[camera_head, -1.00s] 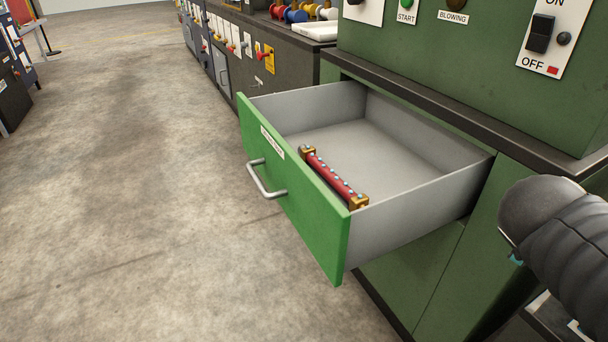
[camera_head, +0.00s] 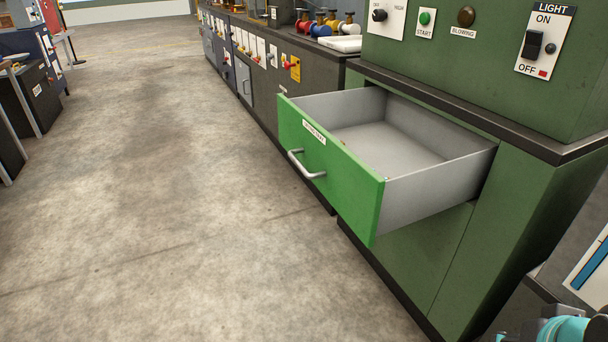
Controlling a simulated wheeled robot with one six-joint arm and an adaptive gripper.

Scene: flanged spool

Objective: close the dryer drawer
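The dryer drawer (camera_head: 440,195) is pulled well out of the green dryer cabinet (camera_head: 505,215). Its bright green front panel (camera_head: 335,180) faces left and carries a white label and a silver bar handle (camera_head: 306,166). The area just behind the front panel is mostly hidden, so the red spool with brass ends seen earlier cannot be made out. My gripper is not in view; only a teal and dark part of my arm shows at the bottom right corner. Nothing touches the drawer.
A dark bench (camera_head: 325,75) with several coloured spools stands beyond. The concrete floor (camera_head: 150,200) left of the drawer is clear.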

